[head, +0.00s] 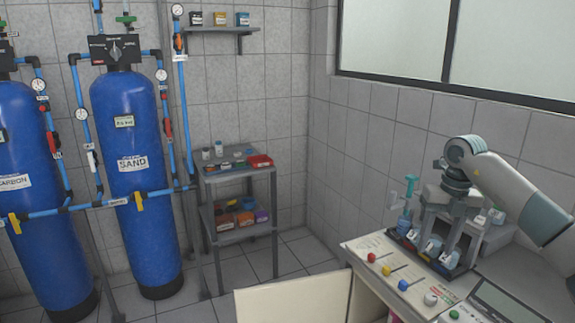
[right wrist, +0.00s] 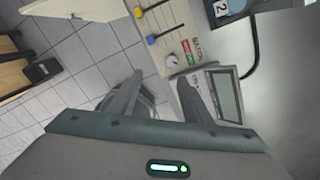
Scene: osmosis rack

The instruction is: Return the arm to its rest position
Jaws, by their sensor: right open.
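My right arm comes in from the right in the head view. My right gripper (head: 443,246) points down over the dark tray (head: 408,238) on the bench at right. Its two fingers are apart. In the right wrist view the open fingers (right wrist: 158,92) show with nothing held between them. Small bottles stand in the tray around the fingers; whether the fingers touch any of them I cannot tell. My left gripper is not in view.
A panel with coloured knobs (head: 380,252) and a grey display device (head: 497,303) lie in front of the tray. A tap-like green and blue fitting (head: 409,188) stands behind. Blue tanks (head: 130,185) and a shelf cart (head: 241,182) are at left. The floor between is clear.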

